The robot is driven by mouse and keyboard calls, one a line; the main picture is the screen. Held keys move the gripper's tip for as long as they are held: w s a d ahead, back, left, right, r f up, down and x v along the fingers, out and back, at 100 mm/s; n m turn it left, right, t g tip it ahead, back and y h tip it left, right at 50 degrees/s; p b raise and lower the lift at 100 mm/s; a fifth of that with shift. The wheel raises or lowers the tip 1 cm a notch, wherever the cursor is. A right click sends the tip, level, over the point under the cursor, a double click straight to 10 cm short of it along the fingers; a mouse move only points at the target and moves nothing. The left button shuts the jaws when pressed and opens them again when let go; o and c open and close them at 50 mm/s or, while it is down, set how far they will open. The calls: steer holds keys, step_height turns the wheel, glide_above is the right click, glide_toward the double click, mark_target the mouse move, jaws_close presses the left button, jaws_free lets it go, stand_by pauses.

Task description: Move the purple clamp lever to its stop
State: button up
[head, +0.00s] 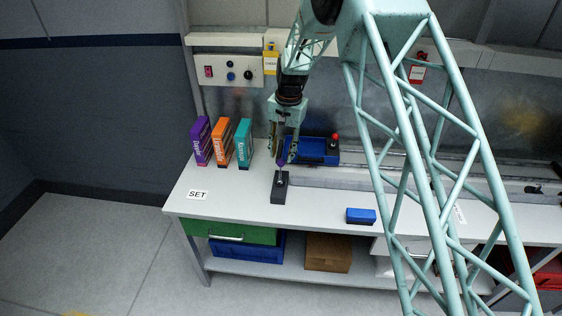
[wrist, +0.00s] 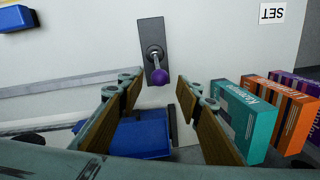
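The purple clamp lever has a round purple knob (wrist: 160,77) on a short metal stem, mounted on a dark base plate (wrist: 150,30). In the head view its dark base (head: 279,191) sits on the light bench, and the small purple knob (head: 282,169) shows just below my gripper (head: 281,156). In the wrist view my gripper (wrist: 158,84) is open, its two fingers well apart. The knob appears between the fingertips, with a gap on each side. I cannot tell its exact height relative to the tips.
Purple, orange and teal boxes (head: 244,143) stand left of the lever. A blue tray (head: 314,151) with a red knob (head: 334,137) is behind it to the right. A blue block (head: 361,216) lies front right. A SET label (head: 197,195) is at the left; the bench around it is clear.

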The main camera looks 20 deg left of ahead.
mark_target(281, 161)
steer(key=shift+a+f, duration=0.2)
steer(key=shift+f, duration=2)
steer(key=c, duration=0.8)
